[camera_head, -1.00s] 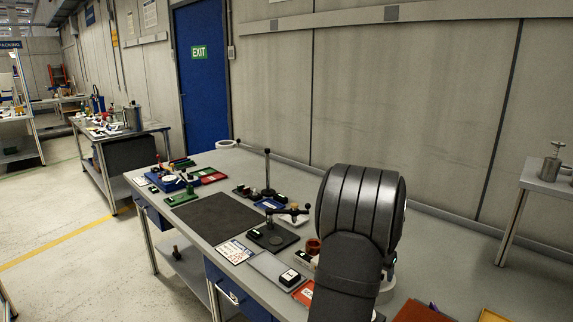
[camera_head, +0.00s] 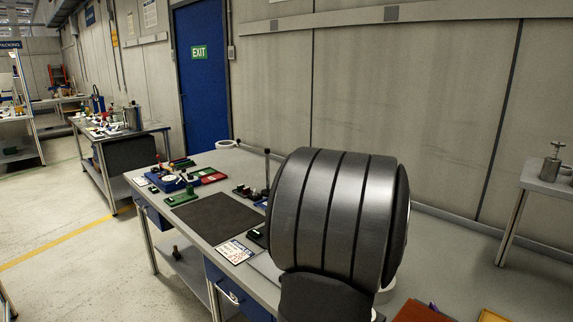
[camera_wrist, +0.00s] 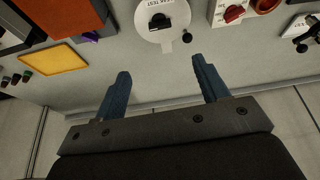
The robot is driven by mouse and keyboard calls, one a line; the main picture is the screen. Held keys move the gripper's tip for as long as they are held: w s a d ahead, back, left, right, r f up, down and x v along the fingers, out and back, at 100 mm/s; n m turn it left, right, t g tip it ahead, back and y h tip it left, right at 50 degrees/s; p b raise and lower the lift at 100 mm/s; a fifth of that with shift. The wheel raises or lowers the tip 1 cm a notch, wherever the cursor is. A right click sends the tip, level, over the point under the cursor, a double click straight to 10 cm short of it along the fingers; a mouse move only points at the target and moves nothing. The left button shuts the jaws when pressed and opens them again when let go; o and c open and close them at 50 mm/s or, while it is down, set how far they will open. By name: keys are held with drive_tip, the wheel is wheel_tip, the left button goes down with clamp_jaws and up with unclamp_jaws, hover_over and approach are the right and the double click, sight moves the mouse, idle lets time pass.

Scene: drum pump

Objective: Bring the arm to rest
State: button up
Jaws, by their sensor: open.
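My gripper (camera_wrist: 160,85) shows in the wrist view with its two blue fingers spread wide apart. Nothing is between the fingers, and only the grey bench surface lies behind them. In the head view my dark, ribbed arm fills the lower right middle, and my gripper is hidden there. The grey workbench (camera_head: 185,225) runs under and behind my arm. In the wrist view the bench top (camera_wrist: 75,95) lies past the fingertips, with a round white plate (camera_wrist: 172,37) carrying a black knob beyond them.
The wrist view shows a yellow panel (camera_wrist: 52,61), an orange-red box (camera_wrist: 62,12) and a red switch (camera_wrist: 234,14). In the head view a black mat (camera_head: 205,218), a blue fixture (camera_head: 170,180) and a printed card (camera_head: 235,251) lie left of my arm. The wall stands behind the bench.

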drive_tip(key=w+d+f+m+g, duration=0.1)
drive_tip(key=w+f+m, duration=0.1)
drive_tip(key=f, duration=0.3)
drive_tip(key=w+d+f+m+g, duration=0.1)
drive_tip(key=f+m, duration=0.3)
drive_tip(key=shift+w+d+f+h, duration=0.3)
drive_tip(key=shift+w+f+h, duration=0.05)
drive_tip(key=shift+w+h, duration=0.05)
drive_tip(key=shift+o, duration=0.2)
drive_tip(key=o, duration=0.7)
drive_tip(key=s+a+r+m+g+y, duration=0.2)
drive_tip(key=s+a+r+m+y, duration=0.2)
drive_tip(key=a+r+m, duration=0.7)
drive_tip(key=f, duration=0.4)
drive_tip(key=f+m, duration=0.1)
drive_tip(key=f, duration=0.3)
drive_tip(key=d+f+m, duration=0.1)
drive_tip(key=f, duration=0.3)
drive_tip(key=shift+f, duration=0.3)
